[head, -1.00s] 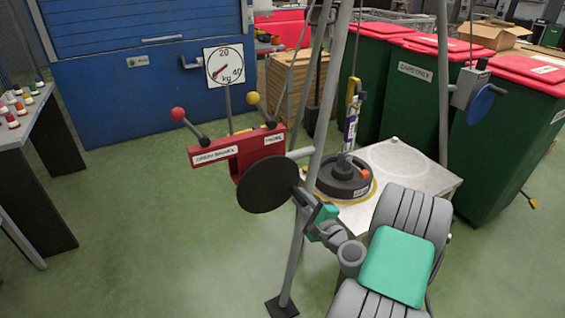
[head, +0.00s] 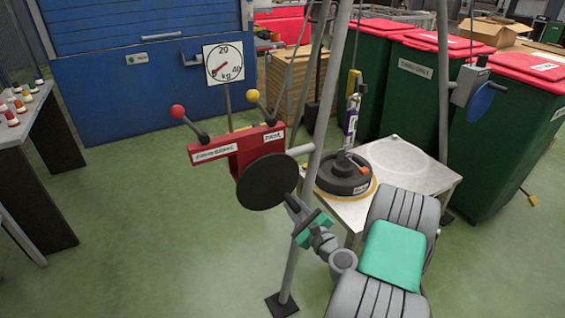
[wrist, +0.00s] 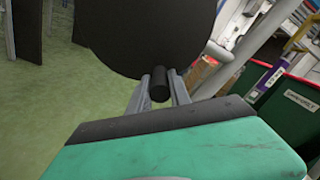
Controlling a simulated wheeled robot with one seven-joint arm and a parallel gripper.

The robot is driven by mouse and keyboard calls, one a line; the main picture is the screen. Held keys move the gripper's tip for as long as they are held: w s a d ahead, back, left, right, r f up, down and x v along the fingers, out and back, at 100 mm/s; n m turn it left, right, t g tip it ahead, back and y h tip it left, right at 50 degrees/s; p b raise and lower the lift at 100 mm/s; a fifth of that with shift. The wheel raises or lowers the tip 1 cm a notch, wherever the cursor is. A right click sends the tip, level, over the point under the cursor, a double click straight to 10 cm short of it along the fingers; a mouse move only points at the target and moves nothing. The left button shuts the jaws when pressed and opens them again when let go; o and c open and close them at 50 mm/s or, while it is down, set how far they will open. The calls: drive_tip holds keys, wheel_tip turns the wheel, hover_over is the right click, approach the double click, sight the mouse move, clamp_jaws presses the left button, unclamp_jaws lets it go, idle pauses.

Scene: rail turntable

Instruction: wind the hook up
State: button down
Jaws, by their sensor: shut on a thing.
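A black winch disc (head: 267,182) sits on the front of a red bracket (head: 240,148) fixed to a grey tripod leg. Its small black crank handle (wrist: 159,84) shows in the wrist view, between my fingers. My gripper (head: 298,212) is shut on this handle, low and right on the disc. A yellow hook block (head: 353,84) hangs inside the tripod, above a white and purple piece (head: 351,122). Below is a round black weight (head: 342,175) on a pale table (head: 410,185). The hook itself is too small to make out.
Two levers with red (head: 177,112) and yellow (head: 253,95) knobs rise from the bracket. A kg dial (head: 223,65) stands behind. Green bins (head: 425,95) stand at the right, and a side bench (head: 20,115) at the left. The floor between is clear.

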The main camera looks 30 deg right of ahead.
drive_tip(key=shift+a+f+m+b, duration=0.5)
drive_tip(key=shift+a+f+m, duration=0.2)
drive_tip(key=shift+a+m, duration=0.3)
drive_tip(key=shift+d, duration=0.1)
drive_tip(key=c, duration=1)
unclamp_jaws()
drive_tip(key=shift+d+r, duration=0.1)
drive_tip(key=shift+r, duration=0.05)
drive_tip(key=shift+s, duration=0.1)
drive_tip(key=s+b, duration=0.7)
drive_tip(key=shift+s+b, duration=0.4)
